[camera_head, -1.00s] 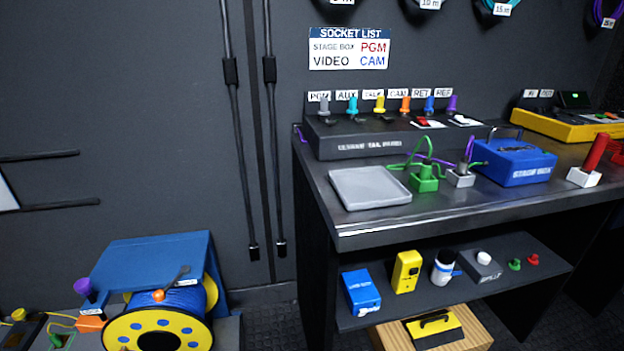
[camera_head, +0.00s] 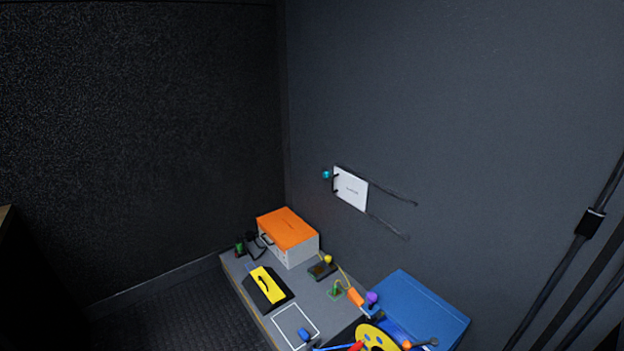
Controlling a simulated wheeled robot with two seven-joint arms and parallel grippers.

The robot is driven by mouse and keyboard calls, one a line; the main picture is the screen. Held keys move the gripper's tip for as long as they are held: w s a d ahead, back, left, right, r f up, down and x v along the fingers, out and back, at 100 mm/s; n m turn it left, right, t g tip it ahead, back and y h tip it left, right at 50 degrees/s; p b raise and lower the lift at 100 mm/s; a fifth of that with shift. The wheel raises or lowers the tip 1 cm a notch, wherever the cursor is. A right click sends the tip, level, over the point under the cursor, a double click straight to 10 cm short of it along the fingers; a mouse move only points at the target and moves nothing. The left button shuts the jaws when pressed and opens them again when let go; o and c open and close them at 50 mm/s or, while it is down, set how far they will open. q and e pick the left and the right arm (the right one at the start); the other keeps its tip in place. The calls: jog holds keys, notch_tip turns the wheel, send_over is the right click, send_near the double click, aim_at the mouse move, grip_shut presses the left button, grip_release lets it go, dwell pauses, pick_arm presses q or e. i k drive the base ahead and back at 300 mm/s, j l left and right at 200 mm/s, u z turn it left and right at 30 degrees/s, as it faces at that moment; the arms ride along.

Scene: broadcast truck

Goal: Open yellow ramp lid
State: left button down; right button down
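A yellow lid (camera_head: 265,282) with a dark handle lies on a black ramp-shaped block (camera_head: 278,299) on the low grey platform, in the lower middle of the head view. The lid appears to lie flat on the block, and I see no gap under it. Neither of my grippers is in view.
An orange-topped case (camera_head: 288,230) stands behind the ramp. A white-outlined square (camera_head: 297,322) with a blue item (camera_head: 304,334) is in front. A yellow reel (camera_head: 377,337) and blue housing (camera_head: 420,308) are at right. Dark floor (camera_head: 175,315) at left is clear.

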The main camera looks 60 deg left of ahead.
aim_at(273, 291)
jog(key=u, duration=2.2)
